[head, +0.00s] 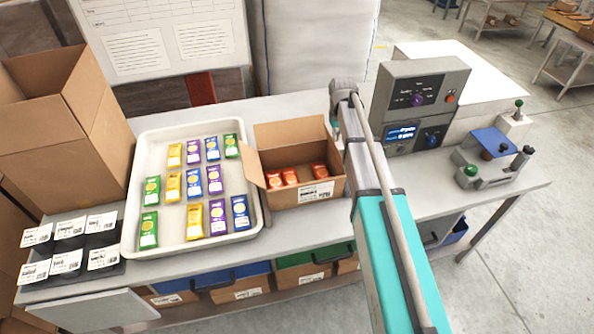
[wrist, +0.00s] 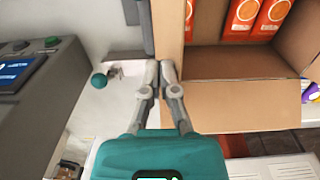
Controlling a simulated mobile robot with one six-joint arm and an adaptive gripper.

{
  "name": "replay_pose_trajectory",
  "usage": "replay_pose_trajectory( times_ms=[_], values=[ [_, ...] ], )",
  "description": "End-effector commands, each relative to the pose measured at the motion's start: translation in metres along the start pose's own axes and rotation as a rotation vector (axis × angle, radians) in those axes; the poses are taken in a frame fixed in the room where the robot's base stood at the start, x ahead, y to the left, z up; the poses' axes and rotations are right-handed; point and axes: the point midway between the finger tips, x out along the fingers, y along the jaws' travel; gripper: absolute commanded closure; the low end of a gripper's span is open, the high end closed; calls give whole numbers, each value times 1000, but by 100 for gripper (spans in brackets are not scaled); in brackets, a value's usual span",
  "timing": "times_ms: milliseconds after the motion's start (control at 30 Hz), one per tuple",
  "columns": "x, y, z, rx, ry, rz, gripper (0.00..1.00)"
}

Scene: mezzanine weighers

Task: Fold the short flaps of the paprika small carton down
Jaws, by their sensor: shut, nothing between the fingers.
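The paprika small carton (head: 331,189) is open on the bench, with several orange-red packets (head: 290,176) inside. Its left short flap (head: 254,163) sticks outward, and its far long flap (head: 290,135) stands up. My arm covers the right end in the head view. In the wrist view, the carton's long flap (wrist: 240,105) spreads below the opening, and a cardboard strip (wrist: 168,28) runs along the end beside my fingers. I cannot tell how that end's flap is angled. My gripper (wrist: 159,70) is shut and empty at this corner; contact is unclear.
A white tray (head: 128,236) of green, yellow, purple and blue packets stands left of the carton. The grey weigher console (head: 420,95) is close on the right. A large open carton (head: 45,140) and label holders (head: 70,245) are at the far left.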

Motion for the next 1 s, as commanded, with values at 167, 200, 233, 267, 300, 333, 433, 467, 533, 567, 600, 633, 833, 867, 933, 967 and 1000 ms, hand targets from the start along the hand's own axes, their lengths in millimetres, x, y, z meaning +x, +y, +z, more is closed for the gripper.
replay_pose_trajectory(
  times_ms=[167,200,233,267,300,333,433,467,533,567,600,633,833,867,933,967,1000],
  values=[
    [0,0,0,0,0,0,100],
    [0,0,0,0,0,0,100],
    [0,0,0,0,0,0,100],
    [0,0,0,0,0,0,100],
    [1,-1,0,0,0,0,100],
    [1,-2,0,0,0,0,100],
    [3,-7,0,0,0,0,100],
    [4,-9,0,0,0,0,100],
    [6,-14,0,-1,0,0,100],
    [7,-16,0,-1,0,0,100],
    [8,-19,0,-1,0,0,100],
    [8,-21,0,-1,0,0,100],
    [11,-32,0,0,0,0,100],
    [12,-33,0,0,0,0,100],
    [12,-34,0,1,0,0,100],
    [11,-34,0,1,0,0,100],
    [11,-34,0,1,0,0,100]
  ],
)
